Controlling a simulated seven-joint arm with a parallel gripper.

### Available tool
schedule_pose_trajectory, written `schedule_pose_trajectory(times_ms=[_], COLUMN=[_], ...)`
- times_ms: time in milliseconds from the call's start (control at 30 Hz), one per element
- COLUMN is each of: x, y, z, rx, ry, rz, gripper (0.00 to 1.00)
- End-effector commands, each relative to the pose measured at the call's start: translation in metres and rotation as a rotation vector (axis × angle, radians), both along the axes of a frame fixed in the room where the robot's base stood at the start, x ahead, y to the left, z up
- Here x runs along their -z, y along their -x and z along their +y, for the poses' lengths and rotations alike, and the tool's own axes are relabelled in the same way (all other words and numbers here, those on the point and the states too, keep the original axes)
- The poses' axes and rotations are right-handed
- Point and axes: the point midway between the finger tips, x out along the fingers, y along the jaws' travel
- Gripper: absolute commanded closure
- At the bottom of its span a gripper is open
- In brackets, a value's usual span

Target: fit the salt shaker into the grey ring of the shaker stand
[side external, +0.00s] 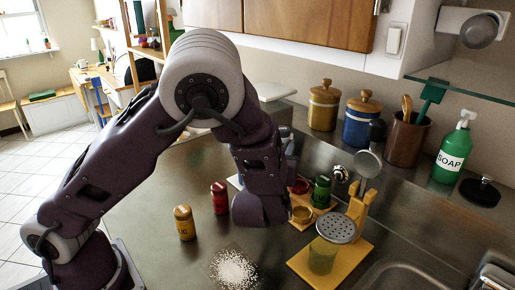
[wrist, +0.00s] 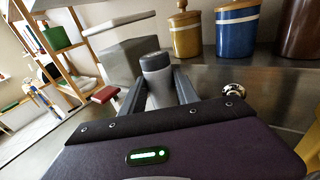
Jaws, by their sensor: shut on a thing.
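In the wrist view, my gripper (wrist: 161,84) is shut on the salt shaker (wrist: 158,88), a pale grey cylinder with a dark grey cap, which stands up between the two fingers. In the side view my wrist hides the fingers and the shaker. The wooden shaker stand (side external: 299,224) is just right of my wrist. It shows a yellow ring (side external: 302,214) and a red ring (side external: 300,186), and a green shaker (side external: 321,190) is at its right. I cannot make out the grey ring; my arm covers part of the stand.
A yellow shaker (side external: 184,222) and a red shaker (side external: 219,198) stand left of my wrist. Spilled salt (side external: 234,268) lies in front. A sieve (side external: 336,229) on a wooden holder stands close on the right. Canisters (side external: 323,106) line the back wall.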

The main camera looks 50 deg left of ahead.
Motion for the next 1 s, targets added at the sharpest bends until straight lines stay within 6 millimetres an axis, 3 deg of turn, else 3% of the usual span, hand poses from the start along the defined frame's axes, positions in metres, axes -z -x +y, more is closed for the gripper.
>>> schedule_pose_trajectory(times_ms=[333,800,1000], x=[0.045,0.051,0.074], y=[-0.003,-0.001,-0.001], z=[-0.003,-0.005,-0.004], rx=[0.02,0.016,0.016], ry=[-0.04,-0.042,-0.045], rz=[-0.057,-0.066,-0.063], gripper=[1.0,1.0,1.0])
